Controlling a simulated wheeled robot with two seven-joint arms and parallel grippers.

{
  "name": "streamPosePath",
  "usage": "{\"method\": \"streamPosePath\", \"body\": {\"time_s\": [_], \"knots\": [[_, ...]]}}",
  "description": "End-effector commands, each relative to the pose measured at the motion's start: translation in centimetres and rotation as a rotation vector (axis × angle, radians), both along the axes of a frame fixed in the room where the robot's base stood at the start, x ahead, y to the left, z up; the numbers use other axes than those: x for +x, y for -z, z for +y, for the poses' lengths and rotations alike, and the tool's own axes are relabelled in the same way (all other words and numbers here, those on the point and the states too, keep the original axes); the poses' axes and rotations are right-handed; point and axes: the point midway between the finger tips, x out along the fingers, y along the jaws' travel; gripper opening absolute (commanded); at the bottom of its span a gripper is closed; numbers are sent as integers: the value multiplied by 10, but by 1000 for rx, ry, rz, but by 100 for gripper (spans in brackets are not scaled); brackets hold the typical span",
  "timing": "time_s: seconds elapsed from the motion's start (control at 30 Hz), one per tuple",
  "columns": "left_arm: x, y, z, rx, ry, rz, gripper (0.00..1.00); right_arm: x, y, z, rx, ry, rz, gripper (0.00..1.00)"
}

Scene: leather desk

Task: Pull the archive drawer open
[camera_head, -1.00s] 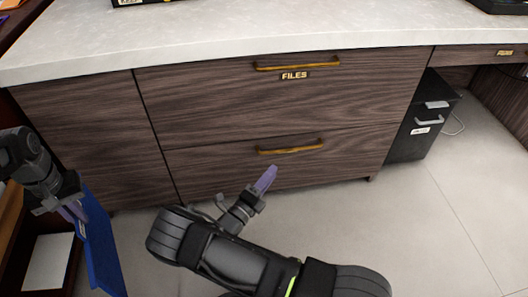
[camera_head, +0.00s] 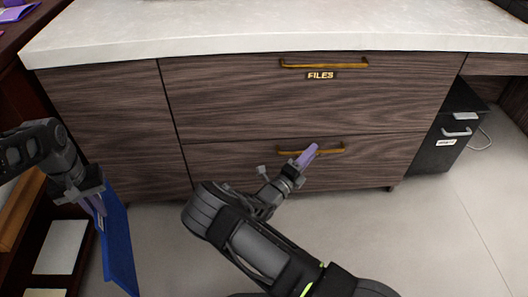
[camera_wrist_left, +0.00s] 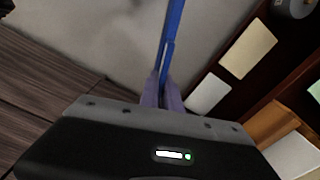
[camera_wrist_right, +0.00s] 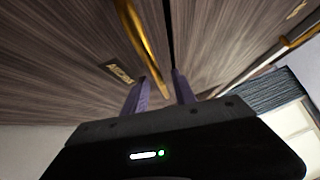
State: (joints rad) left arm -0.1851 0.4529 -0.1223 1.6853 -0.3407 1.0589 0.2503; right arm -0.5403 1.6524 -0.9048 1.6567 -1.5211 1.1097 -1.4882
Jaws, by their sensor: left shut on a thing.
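The wood-front cabinet has two closed drawers. The upper one has a FILES plate (camera_head: 322,75) and a gold handle (camera_head: 323,63). The lower drawer (camera_head: 225,160) has a gold handle (camera_head: 330,150); a small gold plate (camera_wrist_right: 118,73) beside that handle shows in the right wrist view, its text unreadable. My right gripper (camera_head: 307,155) is at the lower handle, fingers apart. In the right wrist view the handle (camera_wrist_right: 140,45) runs down between the fingertips; contact is unclear. My left gripper (camera_head: 97,203) is shut on a blue folder (camera_head: 118,245), held upright at the left.
A pale countertop (camera_head: 270,28) overhangs the drawers. A black cabinet (camera_head: 440,140) stands at the right. A dark shelf with pale sheets (camera_head: 60,246) is at the left, near the folder. The floor (camera_head: 430,235) before the drawers is clear.

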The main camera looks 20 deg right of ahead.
Motion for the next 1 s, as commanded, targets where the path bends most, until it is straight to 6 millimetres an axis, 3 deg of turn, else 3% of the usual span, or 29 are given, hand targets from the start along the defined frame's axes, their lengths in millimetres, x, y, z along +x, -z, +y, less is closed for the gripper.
{"method": "streamPosePath", "body": {"time_s": [0.4,1.0], "knots": [[0,0,0,0,0,-1,0,0,0,0,0,0,0,1],[0,0,0,0,0,-1,0,0,1,1,1,0,0,0]]}}
